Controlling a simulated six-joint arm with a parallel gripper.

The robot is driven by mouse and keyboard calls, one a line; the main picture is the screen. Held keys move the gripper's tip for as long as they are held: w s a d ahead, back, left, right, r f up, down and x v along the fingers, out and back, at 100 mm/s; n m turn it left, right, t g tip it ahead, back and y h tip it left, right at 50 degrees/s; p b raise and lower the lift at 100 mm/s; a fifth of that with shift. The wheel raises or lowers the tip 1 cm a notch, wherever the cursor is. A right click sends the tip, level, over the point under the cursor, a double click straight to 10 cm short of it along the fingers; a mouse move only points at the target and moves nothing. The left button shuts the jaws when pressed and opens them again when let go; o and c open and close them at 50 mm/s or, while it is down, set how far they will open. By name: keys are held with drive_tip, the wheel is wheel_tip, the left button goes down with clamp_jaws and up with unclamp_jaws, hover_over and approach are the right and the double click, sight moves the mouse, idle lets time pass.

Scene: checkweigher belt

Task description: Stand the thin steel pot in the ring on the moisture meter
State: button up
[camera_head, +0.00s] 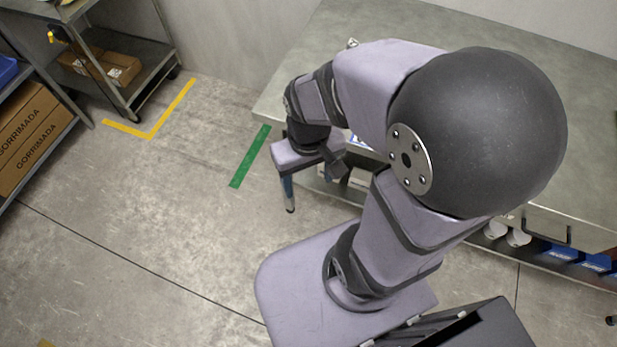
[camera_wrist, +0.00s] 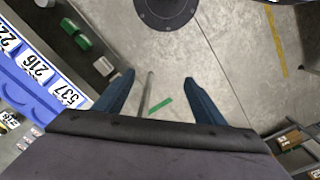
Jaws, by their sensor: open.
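My gripper (camera_wrist: 159,80) is open, with its two blue fingers apart and nothing between them but a view of the floor and a thin grey post behind. In the head view my gripper (camera_head: 290,193) points down beside the left end of the steel table, over the floor. I cannot make out the thin steel pot, the ring or the moisture meter in either view. My arm hides part of the table.
The steel table (camera_head: 480,35) fills the upper right; its visible top is mostly bare. A cart (camera_head: 125,60) and boxes (camera_head: 35,135) stand at left.

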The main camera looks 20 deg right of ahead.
idle(0.4)
drive_tip(key=w+d+r+m, duration=0.2)
drive_tip(key=w+d, duration=0.6)
drive_tip(key=w, duration=0.1)
drive_tip(key=w+d+r+m, duration=0.1)
drive_tip(key=w+d+r, duration=0.1)
drive_tip(key=w+d, duration=0.65)
drive_tip(key=w+d+f+m, duration=0.1)
drive_tip(key=d, duration=0.7)
drive_tip(key=d+m, duration=0.1)
drive_tip(key=d, duration=0.7)
drive_tip(key=w+d+f+m+t+p, duration=0.1)
drive_tip(key=d, duration=0.7)
drive_tip(key=shift+w+d+f+m+h, duration=0.3)
drive_tip(key=shift+d+m+h, duration=0.1)
drive_tip(key=shift+w+d+f+p, duration=0.15)
drive_tip(key=shift+f+p, duration=0.4)
drive_tip(key=shift+f, duration=0.65)
drive_tip(key=shift+w+a+f+p, duration=0.15)
drive_tip(key=shift+f+p, duration=0.45)
drive_tip(key=shift+f, duration=0.6)
drive_tip(key=shift+w+d+f+p, duration=0.2)
drive_tip(key=shift+f+p, duration=0.35)
drive_tip(key=shift+f, duration=0.65)
drive_tip(key=c, duration=1.3)
drive_tip(key=shift+r, duration=0.15)
drive_tip(key=shift+c, duration=0.2)
wheel_tip(320, 180, up, 10)
drive_tip(key=b, duration=0.2)
drive_tip(key=shift+b, duration=0.35)
